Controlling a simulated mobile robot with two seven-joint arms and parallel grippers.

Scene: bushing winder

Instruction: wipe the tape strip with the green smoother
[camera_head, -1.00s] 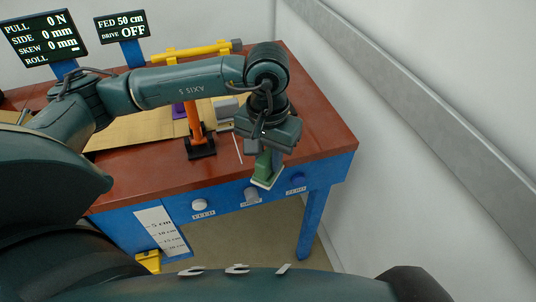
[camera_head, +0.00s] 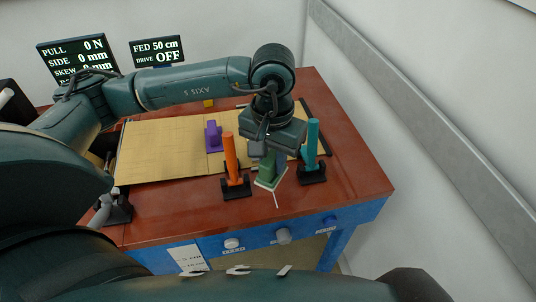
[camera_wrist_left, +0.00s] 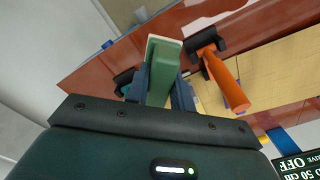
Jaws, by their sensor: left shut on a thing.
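The green smoother (camera_head: 265,170) is held upright below my left gripper (camera_head: 270,148). It has a pale, flat underside plate, and it also shows between the fingers in the left wrist view (camera_wrist_left: 162,65). My left gripper is shut on it, over the front part of the red-brown table. A thin white strip (camera_head: 276,200), perhaps the tape strip, shows just below the smoother's plate. The rest of it is hidden by the smoother, and I cannot tell whether the two touch. My right gripper is not in view.
An orange-handled tool (camera_head: 230,155) stands upright close left of the smoother, and a teal-handled one (camera_head: 312,140) to its right, both on dark bases. A tan sheet (camera_head: 160,145) with a purple block (camera_head: 213,137) lies behind. Knobs line the table's front; its right corner is clear.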

